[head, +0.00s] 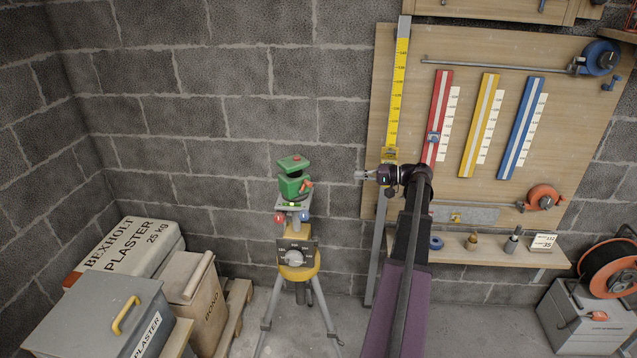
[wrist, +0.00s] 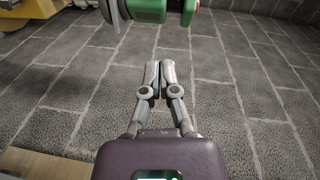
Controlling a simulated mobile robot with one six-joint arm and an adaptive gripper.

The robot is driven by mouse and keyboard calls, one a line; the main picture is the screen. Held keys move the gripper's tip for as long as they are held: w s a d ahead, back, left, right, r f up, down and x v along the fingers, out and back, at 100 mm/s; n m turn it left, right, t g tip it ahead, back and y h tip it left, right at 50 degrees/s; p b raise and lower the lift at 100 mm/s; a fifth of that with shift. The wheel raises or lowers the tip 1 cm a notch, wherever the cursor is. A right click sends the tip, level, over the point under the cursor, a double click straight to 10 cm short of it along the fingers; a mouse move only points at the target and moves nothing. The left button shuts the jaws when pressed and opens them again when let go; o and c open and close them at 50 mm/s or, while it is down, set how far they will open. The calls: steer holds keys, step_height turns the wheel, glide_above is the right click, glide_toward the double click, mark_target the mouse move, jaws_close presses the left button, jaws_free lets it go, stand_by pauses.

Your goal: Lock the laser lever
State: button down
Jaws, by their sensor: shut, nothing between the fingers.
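The green laser (head: 294,184) stands on top of a yellow-headed tripod (head: 298,268) in front of the block wall. A small orange-red lever (head: 307,186) sticks out on its right side; its exact position is too small to read. My gripper (head: 361,175) is to the right of the laser at about its height, apart from it, with its fingers pointing left. In the wrist view my gripper's fingers (wrist: 160,72) are together and empty.
A wooden board (head: 560,190) with coloured rulers and a shelf (head: 490,250) is behind and right of my arm. A yellow measuring staff (head: 397,90) stands just behind my gripper. Plaster bags (head: 130,245), a grey box (head: 125,310) and a pallet fill the lower left.

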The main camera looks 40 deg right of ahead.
mark_target(309, 181)
steer(key=shift+w+a, duration=0.1)
steer(key=x, duration=0.4)
steer(key=a+b+x, duration=0.1)
steer(key=x, duration=0.2)
steer(key=s+x, duration=0.1)
steer(key=x, duration=0.3)
steer(key=shift+w+a+f+b, duration=0.15)
steer(key=shift+a+f+b, duration=0.15)
steer(key=shift+a, duration=0.15)
steer(key=shift+w+a, duration=0.1)
steer(key=shift+a, duration=0.55)
steer(key=shift+w+a+r+p, duration=0.15)
steer(key=shift+a+p, duration=0.1)
steer(key=shift+p, duration=0.05)
